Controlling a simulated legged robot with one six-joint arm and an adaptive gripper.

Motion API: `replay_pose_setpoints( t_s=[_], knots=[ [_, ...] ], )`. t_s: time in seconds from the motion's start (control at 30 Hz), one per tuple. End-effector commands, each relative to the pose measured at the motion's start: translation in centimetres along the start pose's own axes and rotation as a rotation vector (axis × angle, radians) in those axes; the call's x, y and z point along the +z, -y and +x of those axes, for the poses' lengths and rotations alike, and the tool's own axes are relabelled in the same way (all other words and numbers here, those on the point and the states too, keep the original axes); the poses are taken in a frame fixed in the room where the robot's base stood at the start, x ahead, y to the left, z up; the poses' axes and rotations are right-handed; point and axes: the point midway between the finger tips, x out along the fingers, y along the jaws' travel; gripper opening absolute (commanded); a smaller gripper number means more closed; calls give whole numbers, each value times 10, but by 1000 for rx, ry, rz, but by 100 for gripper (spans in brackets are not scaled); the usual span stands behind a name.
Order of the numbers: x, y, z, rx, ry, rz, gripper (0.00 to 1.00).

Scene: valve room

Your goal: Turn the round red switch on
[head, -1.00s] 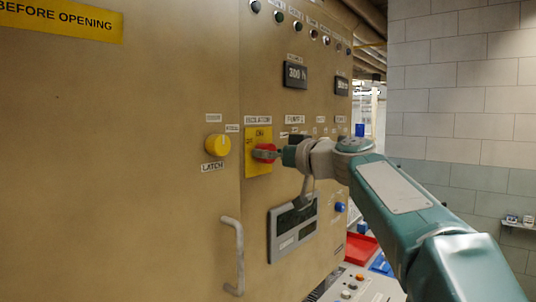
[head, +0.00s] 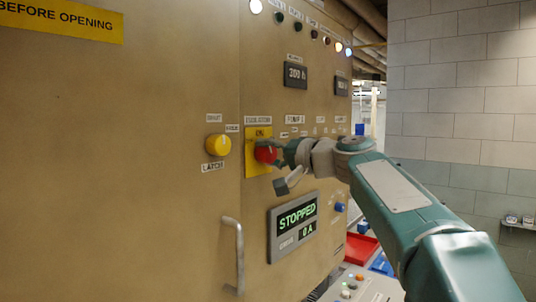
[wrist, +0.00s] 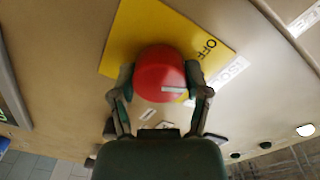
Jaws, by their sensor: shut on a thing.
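The round red switch (head: 265,154) sits on a yellow plate (head: 257,134) on the tan cabinet front. In the wrist view the red knob (wrist: 158,74) fills the space between my two fingers, with a pale mark on its face. The word OFF shows on the yellow plate (wrist: 140,22) beside it; the mark does not point at that word. My gripper (head: 275,154) is shut on the knob from its sides; it also shows in the wrist view (wrist: 160,88). The display (head: 294,226) below reads STOPPED and 0 A, lit green.
A yellow LATCH knob (head: 218,145) and a grey door handle (head: 234,255) are to the left. A blue knob (head: 339,207) is at the right. Some lamps (head: 256,7) along the top are lit. A red tray (head: 361,248) lies lower right.

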Motion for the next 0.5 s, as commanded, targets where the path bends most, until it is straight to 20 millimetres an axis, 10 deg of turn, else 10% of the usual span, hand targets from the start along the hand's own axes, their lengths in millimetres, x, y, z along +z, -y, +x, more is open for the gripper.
replay_pose_setpoints(
  t_s=[0.5],
  knots=[
    [-2, -3, 0, 1, -1, 360, 14]
  ],
)
